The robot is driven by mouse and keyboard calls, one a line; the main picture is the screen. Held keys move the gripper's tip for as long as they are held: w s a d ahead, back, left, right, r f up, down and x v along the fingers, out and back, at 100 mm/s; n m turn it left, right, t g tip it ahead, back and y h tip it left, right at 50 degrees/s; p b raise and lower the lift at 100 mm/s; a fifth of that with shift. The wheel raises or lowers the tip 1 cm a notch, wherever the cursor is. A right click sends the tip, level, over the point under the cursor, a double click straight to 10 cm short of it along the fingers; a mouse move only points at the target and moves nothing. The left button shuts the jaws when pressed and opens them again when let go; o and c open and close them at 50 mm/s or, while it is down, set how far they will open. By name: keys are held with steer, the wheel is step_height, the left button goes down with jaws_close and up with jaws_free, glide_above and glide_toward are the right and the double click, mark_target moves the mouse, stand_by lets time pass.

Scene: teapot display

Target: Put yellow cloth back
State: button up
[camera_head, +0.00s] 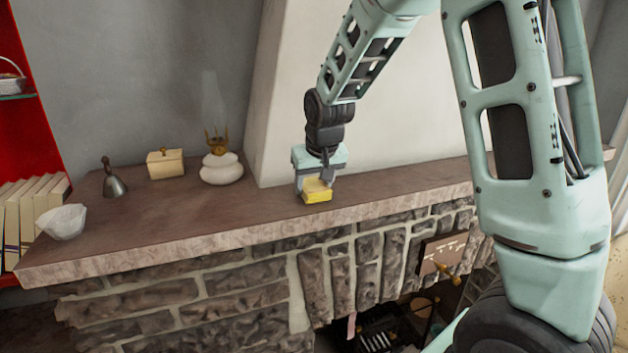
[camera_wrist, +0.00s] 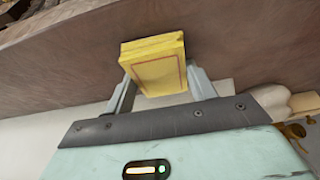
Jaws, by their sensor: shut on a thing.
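The yellow cloth (camera_head: 317,195) is a small folded yellow block at the front part of the stone mantel shelf (camera_head: 230,222). In the wrist view the yellow cloth (camera_wrist: 157,66) sits between the two grey fingers and shows a thin reddish border line. My gripper (camera_head: 316,184) is shut on it, reaching down from above; it also shows in the wrist view (camera_wrist: 160,84). I cannot tell whether the cloth touches the shelf or is held just above it.
On the shelf to the left stand a white oil lamp (camera_head: 221,169), a cream box (camera_head: 165,163), a dark bell (camera_head: 114,183) and a white faceted bowl (camera_head: 62,222). A red bookcase (camera_head: 30,110) is at far left. The shelf right of my gripper looks clear.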

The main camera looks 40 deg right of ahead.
steer(key=shift+f, duration=0.15)
steer(key=o, duration=1)
steer(key=shift+c, duration=0.2)
